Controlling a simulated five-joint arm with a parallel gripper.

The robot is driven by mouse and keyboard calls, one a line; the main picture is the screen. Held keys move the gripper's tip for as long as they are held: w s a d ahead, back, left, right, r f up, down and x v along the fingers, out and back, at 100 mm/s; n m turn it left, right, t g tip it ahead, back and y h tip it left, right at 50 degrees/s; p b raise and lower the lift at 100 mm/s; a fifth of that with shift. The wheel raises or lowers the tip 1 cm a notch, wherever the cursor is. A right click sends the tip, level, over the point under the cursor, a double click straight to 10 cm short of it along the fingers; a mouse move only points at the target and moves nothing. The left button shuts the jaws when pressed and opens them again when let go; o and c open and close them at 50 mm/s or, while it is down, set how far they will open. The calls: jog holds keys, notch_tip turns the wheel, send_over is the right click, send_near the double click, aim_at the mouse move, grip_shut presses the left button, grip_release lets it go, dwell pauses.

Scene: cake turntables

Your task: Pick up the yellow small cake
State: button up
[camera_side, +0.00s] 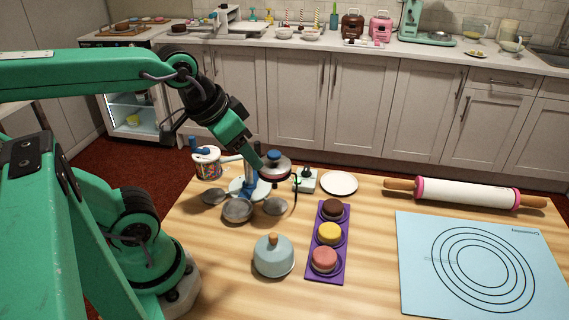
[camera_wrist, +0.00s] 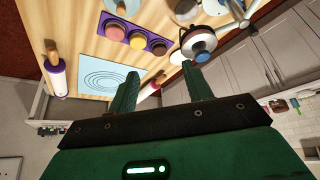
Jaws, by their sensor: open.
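The small yellow cake (camera_side: 329,232) sits in the middle of a purple tray (camera_side: 325,279) on the wooden table. A brown cake (camera_side: 333,209) is behind it and a pink cake (camera_side: 325,259) in front. In the wrist view the yellow cake (camera_wrist: 137,41) lies between the pink cake (camera_wrist: 117,33) and the brown cake (camera_wrist: 158,47), beyond my fingertips. My gripper (camera_side: 254,152) is up and to the left of the tray, clear of the cakes. In the wrist view my gripper (camera_wrist: 158,75) has its two fingers apart with nothing between them.
A pot-like item with a blue knob (camera_side: 274,165) stands close below my gripper. A pale blue dome (camera_side: 273,258) stands left of the tray. A white plate (camera_side: 339,183) lies behind it. A rolling pin (camera_side: 465,193) and blue mat (camera_side: 480,265) are at right.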

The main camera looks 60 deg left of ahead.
jog(key=o, duration=0.6)
jog(key=shift+w, duration=0.15)
jog(key=n+g, duration=0.4)
jog(key=g, duration=0.1)
send_over(329, 229)
jog(key=f, duration=1.4)
jog(key=shift+s+a+f, duration=0.1)
jog(key=shift+s+f, duration=0.1)
jog(key=shift+f, duration=0.1)
jog(key=shift+w+f+g, duration=0.15)
jog(key=shift+f+g, duration=0.15)
jog(key=shift+f, duration=1.45)
